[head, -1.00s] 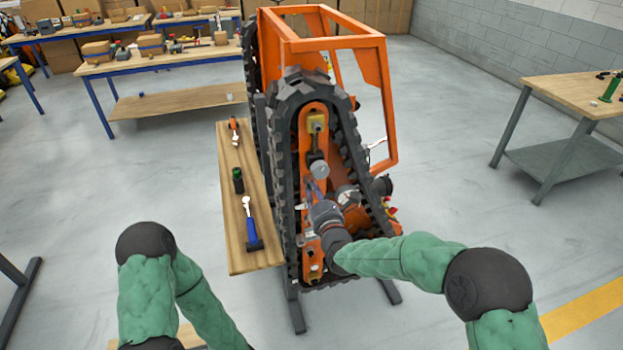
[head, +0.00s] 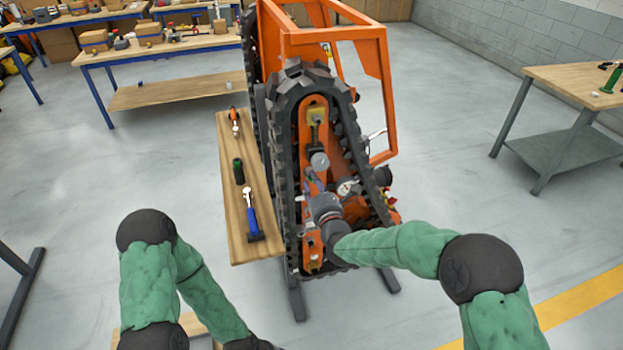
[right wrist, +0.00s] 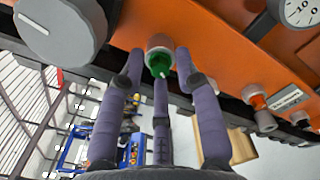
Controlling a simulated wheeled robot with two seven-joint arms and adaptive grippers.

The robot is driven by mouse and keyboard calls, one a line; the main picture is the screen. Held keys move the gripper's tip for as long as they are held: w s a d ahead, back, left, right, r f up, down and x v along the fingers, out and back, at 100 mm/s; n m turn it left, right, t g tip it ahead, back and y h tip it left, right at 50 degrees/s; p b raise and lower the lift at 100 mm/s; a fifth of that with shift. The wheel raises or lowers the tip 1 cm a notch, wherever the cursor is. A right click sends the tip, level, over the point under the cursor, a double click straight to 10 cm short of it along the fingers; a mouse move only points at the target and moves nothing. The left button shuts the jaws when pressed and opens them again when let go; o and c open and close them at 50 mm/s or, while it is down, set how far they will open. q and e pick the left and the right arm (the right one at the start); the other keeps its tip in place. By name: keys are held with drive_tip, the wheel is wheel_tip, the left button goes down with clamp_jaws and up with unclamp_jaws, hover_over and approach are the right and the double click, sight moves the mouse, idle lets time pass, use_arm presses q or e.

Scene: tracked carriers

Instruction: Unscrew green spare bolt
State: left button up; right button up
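The green bolt (right wrist: 159,63) sits in a pale round collar on the orange panel (right wrist: 215,22) in the right wrist view. My right gripper (head: 311,181) is at the front of the tracked carrier (head: 313,110). In the right wrist view its purple fingers are spread, one on each side of the bolt and one below it. A gap shows between the side fingers and the bolt, so the gripper looks open.
A grey knob (right wrist: 62,28) and a dial gauge (right wrist: 300,10) flank the bolt. A side table (head: 570,85) stands right.

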drive_tip(key=m+b, duration=1.7)
drive_tip(key=m, duration=1.1)
drive_tip(key=shift+c, duration=0.2)
